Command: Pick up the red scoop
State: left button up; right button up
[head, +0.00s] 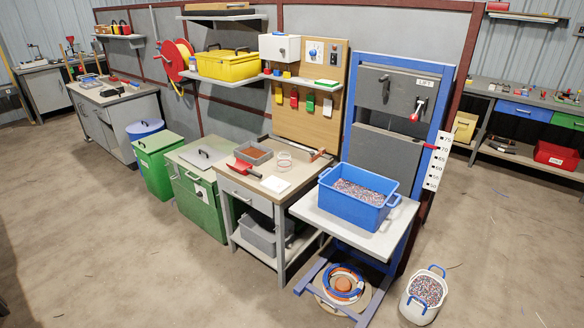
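The red scoop (243,167) lies on the top of the small workbench (296,190) in the middle of the head view. It is near the bench's left side, just in front of a grey tray (262,155). The scoop is small in the picture, and I cannot tell whether it touches the tray. Neither of my grippers is in view.
A clear container (284,158) and a white sheet (275,184) are on the same bench. A blue crate of granules (345,207) stands on the lift table to the right. A white bucket (412,306) is on the floor. Open floor lies in front.

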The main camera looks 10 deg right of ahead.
aim_at(243, 167)
jog(key=i+l, duration=0.15)
jog(key=i, duration=0.3)
jog(key=i+l, duration=0.2)
jog(key=i, duration=0.3)
jog(key=i+l+z, duration=0.1)
jog(key=i, duration=1.5)
